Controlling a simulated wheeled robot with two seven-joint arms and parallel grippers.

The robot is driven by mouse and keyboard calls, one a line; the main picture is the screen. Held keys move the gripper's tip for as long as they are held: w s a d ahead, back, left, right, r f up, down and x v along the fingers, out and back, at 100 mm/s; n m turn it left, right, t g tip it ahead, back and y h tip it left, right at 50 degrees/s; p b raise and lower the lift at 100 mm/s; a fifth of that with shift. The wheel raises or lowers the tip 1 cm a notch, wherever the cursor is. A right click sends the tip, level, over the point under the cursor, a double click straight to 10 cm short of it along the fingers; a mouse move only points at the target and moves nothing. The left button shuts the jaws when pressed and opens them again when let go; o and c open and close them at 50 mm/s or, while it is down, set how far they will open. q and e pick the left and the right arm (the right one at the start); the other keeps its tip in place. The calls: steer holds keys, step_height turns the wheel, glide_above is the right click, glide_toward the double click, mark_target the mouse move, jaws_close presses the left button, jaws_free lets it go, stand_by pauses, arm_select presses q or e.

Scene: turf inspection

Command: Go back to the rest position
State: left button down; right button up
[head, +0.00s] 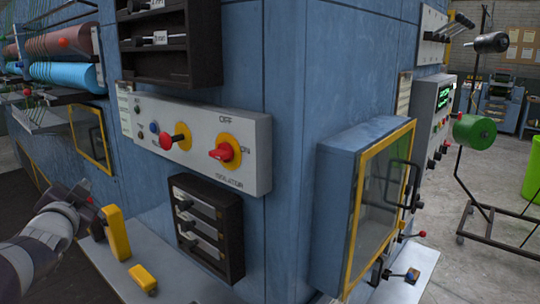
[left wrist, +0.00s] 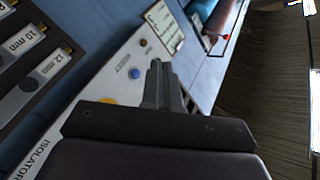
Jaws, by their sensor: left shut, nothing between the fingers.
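My left gripper (head: 84,192) is at the lower left of the head view, in front of the blue machine (head: 290,60) and left of its grey isolator panel (head: 250,180). Its fingers are shut and empty. In the left wrist view the closed fingers (left wrist: 157,75) show against the panel, close to a blue button (left wrist: 135,73) in the picture. I cannot tell how far they are from the panel. The panel carries a red knob (head: 168,141) on a yellow plate and a red rotary switch (head: 222,152) near ON. My right gripper is in neither view.
A yellow upright handle (head: 116,233) and a yellow block (head: 143,278) are on the ledge beside my left gripper. A dark rack (head: 208,228) projects below the panel. A yellow-framed door (head: 378,200) stands out at the right. Open floor lies beyond.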

arm_select(q)
steer(key=s+d+f+n+g, duration=0.2)
steer(key=s+f+n+g, duration=0.15)
steer(key=f, duration=0.65)
steer(key=s+d+f+n+g, duration=0.25)
steer(key=s+f+g, duration=0.2)
steer(key=f, duration=0.45)
steer(key=s+d+f+g+h, duration=0.4)
steer(key=s+d+f+g, duration=0.4)
steer(key=s+d+f, duration=0.5)
steer(key=s+d, duration=0.3)
steer(key=s, duration=0.1)
steer(key=shift+s+f, duration=0.15)
steer(key=shift+f, duration=0.15)
